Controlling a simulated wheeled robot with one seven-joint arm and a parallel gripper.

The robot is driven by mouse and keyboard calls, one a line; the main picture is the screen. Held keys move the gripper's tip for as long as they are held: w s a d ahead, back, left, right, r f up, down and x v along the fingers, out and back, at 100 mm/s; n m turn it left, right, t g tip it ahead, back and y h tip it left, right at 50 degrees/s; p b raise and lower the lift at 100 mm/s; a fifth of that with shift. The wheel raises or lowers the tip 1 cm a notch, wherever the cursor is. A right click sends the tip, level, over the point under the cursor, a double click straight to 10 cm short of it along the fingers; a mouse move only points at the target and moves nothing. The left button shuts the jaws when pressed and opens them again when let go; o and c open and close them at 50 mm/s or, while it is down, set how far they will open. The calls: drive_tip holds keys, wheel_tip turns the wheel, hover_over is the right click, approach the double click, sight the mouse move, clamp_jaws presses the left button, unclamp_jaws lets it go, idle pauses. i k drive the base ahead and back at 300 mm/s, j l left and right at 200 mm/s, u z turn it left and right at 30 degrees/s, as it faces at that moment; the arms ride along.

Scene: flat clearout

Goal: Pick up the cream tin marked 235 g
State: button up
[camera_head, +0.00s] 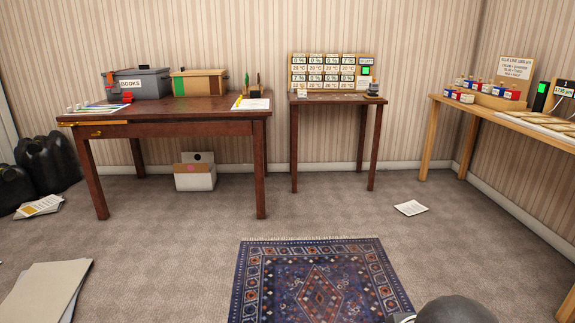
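I cannot make out a cream tin marked 235 g in the head view; lettering on the small items is too small to read. Several small red, white and blue containers (467,97) stand on the wooden table at the right, some in a tan holder (497,101). A small dark item (373,90) sits on the small middle table. A dark rounded part at the bottom edge seems to be my arm. My gripper's fingers do not show.
A brown desk (190,128) at left carries a grey box (140,84) marked BOOKS and a tan box (199,83). The small table (335,99) holds a label board (323,70). A patterned rug (320,285) and paper (411,208) lie on open carpet. Black bags (48,163) stand far left.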

sight(301, 93)
drive_tip(key=i, duration=2.35)
